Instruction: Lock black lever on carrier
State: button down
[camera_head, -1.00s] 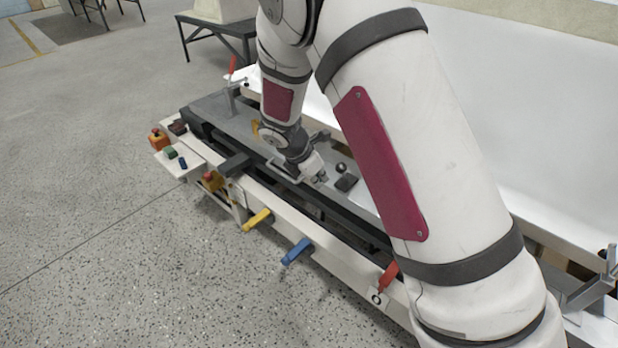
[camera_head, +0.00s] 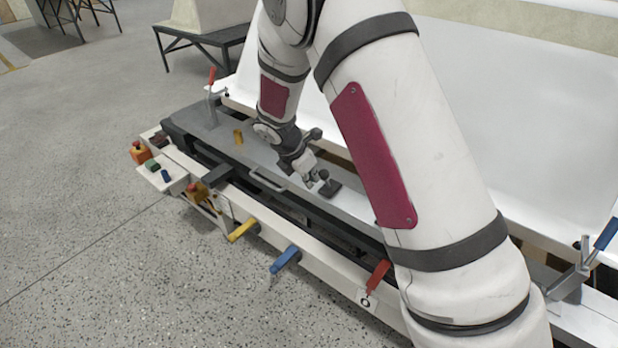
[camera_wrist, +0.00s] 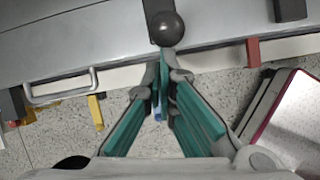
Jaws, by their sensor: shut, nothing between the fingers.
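The black lever has a round black knob (camera_head: 323,174) and a dark base on the grey carrier (camera_head: 222,137). In the wrist view the knob (camera_wrist: 168,28) sits just beyond my fingertips, at the top middle. My gripper (camera_head: 311,180) is low over the carrier, just left of the knob in the head view. In the wrist view its teal-padded fingers (camera_wrist: 164,68) come together at the tips with nothing held between them. Whether the fingertips touch the lever, I cannot tell. The lever's shaft is mostly hidden below the knob.
A metal handle (camera_head: 267,182) is on the carrier's front side. Yellow (camera_head: 243,230), blue (camera_head: 285,260) and red (camera_head: 377,276) levers stick out along the front rail. A control box with buttons (camera_head: 165,175) stands at the left. Open floor lies in front.

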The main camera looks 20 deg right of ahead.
jog(key=shift+w+d+r+g+y+p, duration=0.15)
jog(key=shift+d+r+g+y+p, duration=0.2)
jog(key=shift+p, duration=0.4)
jog(key=w+d+r+g+y+p, duration=0.1)
jog(key=w+d+r+g+y, duration=0.1)
jog(key=w+d+y, duration=0.2)
jog(key=shift+w+d+g, duration=0.35)
jog(key=shift+w+d, duration=0.4)
jog(key=shift+d, duration=0.85)
jog(key=shift+r, duration=0.15)
notch_tip(320, 180, up, 12)
jog(key=w+p, duration=0.1)
jog(key=p, duration=0.1)
jog(key=shift+w+f, duration=0.25)
